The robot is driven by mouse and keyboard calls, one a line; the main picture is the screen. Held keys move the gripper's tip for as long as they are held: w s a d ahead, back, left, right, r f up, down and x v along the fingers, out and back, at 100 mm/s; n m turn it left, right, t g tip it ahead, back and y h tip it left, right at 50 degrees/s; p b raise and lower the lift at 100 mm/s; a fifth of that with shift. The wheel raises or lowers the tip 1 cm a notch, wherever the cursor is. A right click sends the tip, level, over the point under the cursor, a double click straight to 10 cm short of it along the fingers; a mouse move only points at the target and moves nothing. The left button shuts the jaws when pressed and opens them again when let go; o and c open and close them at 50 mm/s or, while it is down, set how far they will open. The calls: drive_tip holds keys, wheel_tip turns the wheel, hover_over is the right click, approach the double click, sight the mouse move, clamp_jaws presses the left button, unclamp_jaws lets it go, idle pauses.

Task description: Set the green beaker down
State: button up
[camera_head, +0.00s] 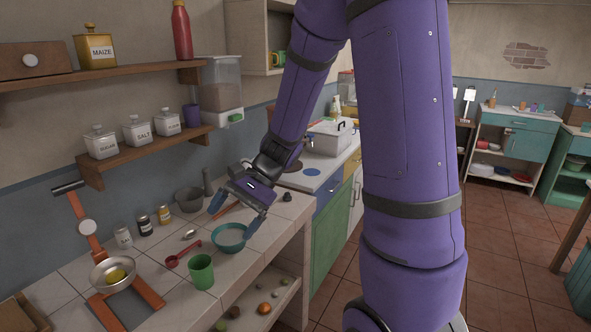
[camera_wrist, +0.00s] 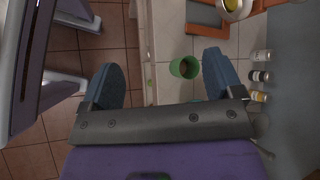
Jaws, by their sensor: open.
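The green beaker (camera_head: 202,273) stands upright on the tiled counter near its front edge. In the wrist view the beaker (camera_wrist: 177,68) appears from above, between the fingers in the picture but beyond them, close to the right finger's side; its inside looks dark. My gripper (camera_head: 234,214) is open and empty, and is farther along the counter than the beaker, above the teal bowl. Both blue fingers of the gripper (camera_wrist: 160,66) also show in the wrist view, spread wide. Nothing touches the beaker that I can see.
The teal bowl (camera_head: 230,244) stands behind the beaker, below my gripper. A red scoop (camera_head: 183,257) lies left of the beaker. An orange scale with a metal pan (camera_head: 101,274) is further left. Small jars (camera_head: 145,226) and a grey mortar (camera_head: 188,200) line the wall side.

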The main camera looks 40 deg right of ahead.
drive_tip(key=s+d+r+n+t+h, duration=0.2)
drive_tip(key=s+r+n+t+h, duration=0.3)
drive_tip(key=s+r+n+h, duration=0.4)
drive_tip(key=s+r+n, duration=0.2)
drive_tip(key=s+r, duration=0.5)
drive_tip(key=shift+s+d+n, duration=0.2)
drive_tip(key=shift+s+n, duration=0.1)
drive_tip(key=shift+s, duration=0.1)
